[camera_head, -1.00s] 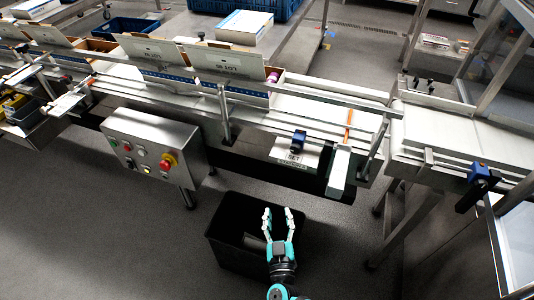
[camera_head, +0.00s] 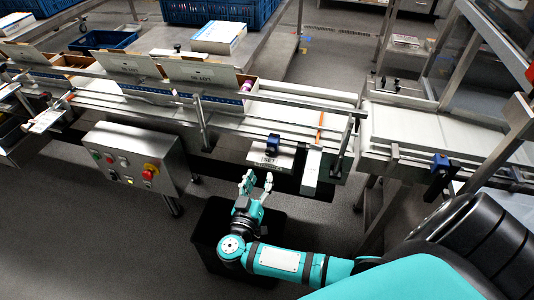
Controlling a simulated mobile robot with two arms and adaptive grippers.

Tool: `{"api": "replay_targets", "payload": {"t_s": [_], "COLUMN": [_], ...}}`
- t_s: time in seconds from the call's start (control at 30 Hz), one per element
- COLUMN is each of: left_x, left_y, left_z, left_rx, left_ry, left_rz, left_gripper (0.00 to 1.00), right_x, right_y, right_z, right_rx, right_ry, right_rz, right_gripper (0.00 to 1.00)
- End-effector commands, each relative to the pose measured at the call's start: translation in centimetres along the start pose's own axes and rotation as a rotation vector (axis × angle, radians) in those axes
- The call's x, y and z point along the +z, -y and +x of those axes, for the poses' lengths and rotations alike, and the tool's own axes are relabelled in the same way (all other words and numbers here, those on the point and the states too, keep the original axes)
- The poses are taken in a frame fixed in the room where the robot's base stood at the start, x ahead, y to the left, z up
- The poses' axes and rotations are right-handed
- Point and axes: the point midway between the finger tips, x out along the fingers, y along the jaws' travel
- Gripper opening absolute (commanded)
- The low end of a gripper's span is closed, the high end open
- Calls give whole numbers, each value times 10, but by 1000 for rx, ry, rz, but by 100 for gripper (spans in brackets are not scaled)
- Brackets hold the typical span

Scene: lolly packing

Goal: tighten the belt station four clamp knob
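A blue clamp knob (camera_head: 273,144) sits on the front rail of the conveyor belt, just above a plate (camera_head: 270,159) lettered "SET" whose smaller text I cannot read. A second blue knob (camera_head: 440,163) is on the frame of the right-hand conveyor. No station number is readable on either. My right gripper (camera_head: 257,182) is open and empty, fingers pointing up toward the belt. In the picture it is below the plate and the first knob, apart from both. My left gripper is out of view.
A black bin (camera_head: 212,225) stands on the floor beneath my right gripper. A control box (camera_head: 130,158) with a red button is on the left. Open cartons (camera_head: 205,75) stand on the belt. A white block (camera_head: 311,172) juts forward right of the plate.

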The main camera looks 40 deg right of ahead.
Motion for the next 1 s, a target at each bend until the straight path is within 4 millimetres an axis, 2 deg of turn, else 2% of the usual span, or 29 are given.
{"api": "replay_targets", "payload": {"t_s": [0.03,0.2,0.4,0.5,0.63,0.9,0.93,1.0], "left_x": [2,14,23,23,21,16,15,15], "left_y": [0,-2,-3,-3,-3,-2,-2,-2], "left_z": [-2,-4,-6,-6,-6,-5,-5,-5], "left_rx": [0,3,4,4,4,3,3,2], "left_ry": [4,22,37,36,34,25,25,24], "left_rz": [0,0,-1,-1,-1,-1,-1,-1], "left_gripper": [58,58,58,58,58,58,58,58], "right_x": [-2,-2,-1,0,0,0,0,0], "right_y": [-1,-1,0,0,0,0,0,0], "right_z": [13,50,84,94,102,103,103,103], "right_rx": [2,2,0,-1,-2,-2,-2,-2], "right_ry": [-6,-4,-2,-2,-1,0,0,0], "right_rz": [-2,-1,-1,-1,0,1,1,1], "right_gripper": [40,40,40,40,40,40,38,29]}}
